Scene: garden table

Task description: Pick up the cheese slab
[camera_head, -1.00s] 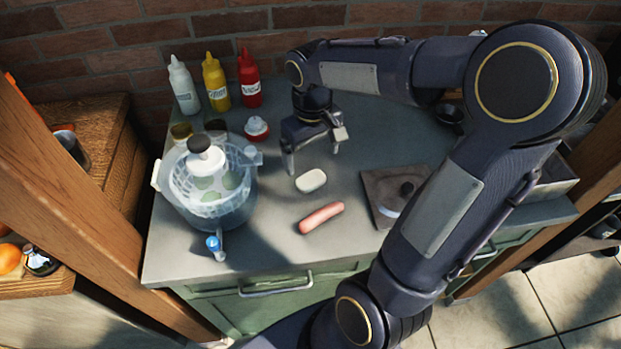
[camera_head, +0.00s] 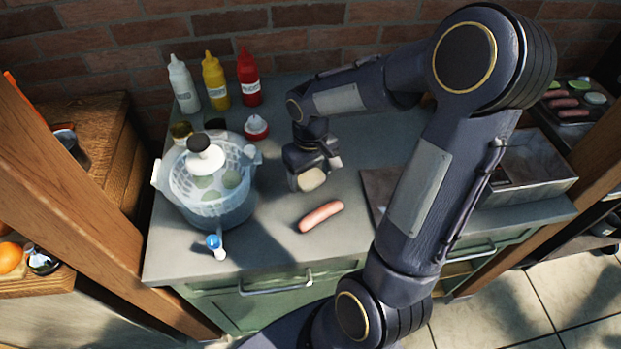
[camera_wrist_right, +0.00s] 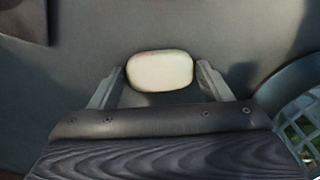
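The cheese slab (camera_head: 311,180) is a small, pale, rounded block on the grey counter, partly covered by my right gripper in the head view. My right gripper (camera_head: 313,172) points down right over it. In the right wrist view the cheese slab (camera_wrist_right: 160,71) lies between the two fingertips, one on each side. The fingers are apart, with what looks like a narrow gap at each side; contact is not clear. My left gripper is not in view.
A pink sausage (camera_head: 321,216) lies in front of the slab. A salad spinner (camera_head: 206,190) stands at the left, with a red-and-white shaker (camera_head: 256,128) behind it. Sauce bottles (camera_head: 215,82) line the wall. A metal tray (camera_head: 528,170) is at the right.

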